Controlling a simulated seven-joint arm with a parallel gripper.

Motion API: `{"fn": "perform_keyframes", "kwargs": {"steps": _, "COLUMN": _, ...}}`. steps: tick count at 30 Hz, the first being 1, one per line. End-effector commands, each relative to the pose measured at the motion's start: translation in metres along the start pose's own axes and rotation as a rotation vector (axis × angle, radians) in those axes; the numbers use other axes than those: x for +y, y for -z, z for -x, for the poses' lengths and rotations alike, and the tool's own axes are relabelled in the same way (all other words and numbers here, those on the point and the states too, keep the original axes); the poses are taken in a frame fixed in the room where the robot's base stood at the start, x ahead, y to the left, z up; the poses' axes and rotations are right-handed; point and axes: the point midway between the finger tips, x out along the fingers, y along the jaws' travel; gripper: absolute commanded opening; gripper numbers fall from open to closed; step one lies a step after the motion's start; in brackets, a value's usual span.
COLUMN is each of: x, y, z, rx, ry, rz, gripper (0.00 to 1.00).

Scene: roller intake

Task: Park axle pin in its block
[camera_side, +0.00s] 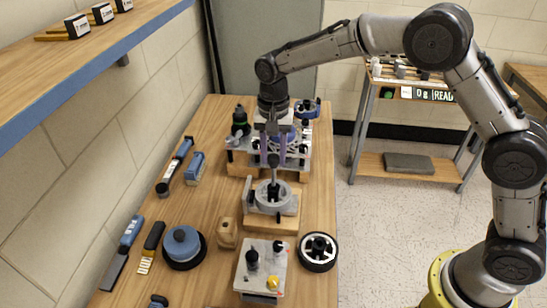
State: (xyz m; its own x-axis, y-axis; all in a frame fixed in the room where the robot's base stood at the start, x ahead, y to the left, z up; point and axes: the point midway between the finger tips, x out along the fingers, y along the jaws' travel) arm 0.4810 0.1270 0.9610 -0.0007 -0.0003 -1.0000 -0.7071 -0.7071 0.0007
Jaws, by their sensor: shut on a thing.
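My gripper (273,158) points down over the middle of the bench, in front of a metal fixture. It is shut on a grey upright piece, which I take to be the axle pin (273,174). The fingers partly hide its top. Its lower end is over or in the round grey housing (261,192) on a wooden base; I cannot tell whether it touches. A small wooden block (228,232) with a dark mark on top stands at the front left of the housing. It may be the pin's block.
A metal plate with knobs (255,286) and a black wheel (318,252) are at the front. A blue round tool (184,246) and hand tools (125,250) lie left. The metal fixture (298,160) stands behind my gripper. Bare bench shows left of the housing.

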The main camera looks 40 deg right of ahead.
Motion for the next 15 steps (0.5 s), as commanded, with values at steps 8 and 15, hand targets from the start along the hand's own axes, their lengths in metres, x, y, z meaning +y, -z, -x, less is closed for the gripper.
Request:
{"fn": "perform_keyframes", "kwargs": {"steps": 8, "x": -0.001, "y": 0.0, "z": 0.014, "rx": 0.002, "ry": 0.003, "rz": 0.0, "gripper": 0.0}}
{"fn": "perform_keyframes", "kwargs": {"steps": 15, "x": 0.0, "y": 0.0, "z": 0.022, "rx": 0.001, "ry": 0.002, "rz": 0.0, "gripper": 0.0}}
